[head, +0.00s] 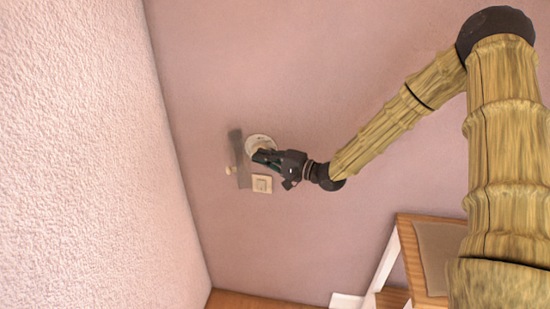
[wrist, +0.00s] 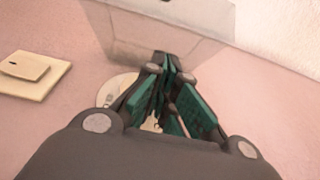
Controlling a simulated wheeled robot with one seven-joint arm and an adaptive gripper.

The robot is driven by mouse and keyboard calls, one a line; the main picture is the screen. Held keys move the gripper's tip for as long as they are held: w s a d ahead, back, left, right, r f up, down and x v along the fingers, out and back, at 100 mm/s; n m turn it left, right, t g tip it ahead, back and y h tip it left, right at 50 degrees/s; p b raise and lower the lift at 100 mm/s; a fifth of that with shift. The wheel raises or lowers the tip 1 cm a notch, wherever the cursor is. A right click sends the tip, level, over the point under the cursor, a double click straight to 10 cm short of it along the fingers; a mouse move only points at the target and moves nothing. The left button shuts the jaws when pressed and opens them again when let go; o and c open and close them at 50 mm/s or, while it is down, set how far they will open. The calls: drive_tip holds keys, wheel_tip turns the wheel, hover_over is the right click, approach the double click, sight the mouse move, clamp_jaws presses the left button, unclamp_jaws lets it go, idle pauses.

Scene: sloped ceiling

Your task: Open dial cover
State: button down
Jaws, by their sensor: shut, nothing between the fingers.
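A round white dial (head: 260,141) is on the pink wall, partly hidden by my gripper. In the wrist view the dial (wrist: 113,90) shows beside and behind my fingers. A flat grey panel (head: 237,152) stands just left of the dial, and it also shows in the wrist view (wrist: 110,35) beyond my fingertips. I cannot tell whether this panel is the dial's cover. My gripper (head: 259,156) is shut and empty, in front of the dial. Its closed tips (wrist: 166,60) overlap the panel's edge in the wrist view; contact cannot be told.
A cream square switch (head: 262,184) is on the wall just below the dial, and it also shows in the wrist view (wrist: 32,75). A small pale knob (head: 229,170) is left of the panel. A textured side wall (head: 85,150) rises at left. A wooden chair (head: 425,255) stands lower right.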

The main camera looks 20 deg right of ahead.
sight(247, 158)
drive_tip(key=a, duration=0.2)
drive_tip(key=w+a+p, duration=0.1)
drive_tip(key=a, duration=0.1)
drive_tip(key=shift+a, duration=0.3)
